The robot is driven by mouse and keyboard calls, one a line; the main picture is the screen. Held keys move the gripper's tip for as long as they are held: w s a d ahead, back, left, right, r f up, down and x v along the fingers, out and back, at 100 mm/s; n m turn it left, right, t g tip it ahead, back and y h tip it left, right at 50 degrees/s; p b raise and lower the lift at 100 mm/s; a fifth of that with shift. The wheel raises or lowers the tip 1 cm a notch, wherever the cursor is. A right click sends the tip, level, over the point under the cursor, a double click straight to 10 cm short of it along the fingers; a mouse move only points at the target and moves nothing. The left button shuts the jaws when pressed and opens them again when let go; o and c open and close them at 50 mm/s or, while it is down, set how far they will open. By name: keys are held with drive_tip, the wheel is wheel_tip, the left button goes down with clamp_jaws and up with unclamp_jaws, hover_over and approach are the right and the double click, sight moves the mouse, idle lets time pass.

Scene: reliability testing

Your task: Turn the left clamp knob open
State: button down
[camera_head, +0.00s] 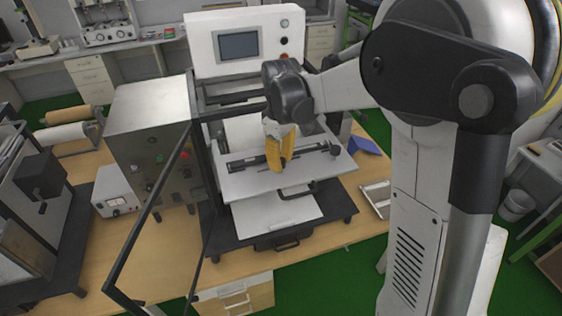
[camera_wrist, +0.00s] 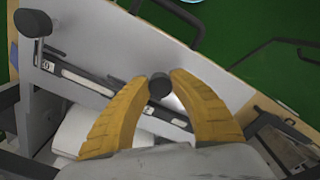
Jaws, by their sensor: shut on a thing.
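A plate with a dark clamp bar (camera_head: 245,160) lies inside the open frame of the tester. In the wrist view, the round black left clamp knob (camera_wrist: 158,87) sits between the tips of my yellow fingers. My gripper (camera_wrist: 160,78) is shut on it, with both fingertips at its sides. In the head view, my gripper (camera_head: 279,166) points down over the clamp bar and hides this knob. The other dark clamp knob (camera_head: 333,150) stands free at the right end of the bar; it also shows at the upper left of the wrist view (camera_wrist: 33,23).
A grey control box (camera_head: 150,115) stands left of the frame. The glazed door (camera_head: 150,205) is swung open at the front left. A dark handle (camera_head: 298,190) sits at the plate's front edge. A blue object (camera_head: 367,145) lies to the right on the wooden bench.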

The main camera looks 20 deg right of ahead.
drive_tip(key=c, duration=1.1)
unclamp_jaws()
wheel_tip(320, 180, up, 12)
drive_tip(key=s+f+m+t+b, duration=0.3)
drive_tip(key=s+f+m+b, duration=0.1)
drive_tip(key=s+f+b, duration=0.6)
drive_tip(key=s+f+m+t+b, duration=0.3)
drive_tip(key=s+f+b, duration=0.7)
drive_tip(key=f+b, duration=0.6)
wheel_tip(320, 180, down, 4)
drive_tip(key=shift+f+m+t, duration=0.1)
drive_tip(key=shift+m+t, duration=0.3)
drive_tip(key=shift+t, duration=0.2)
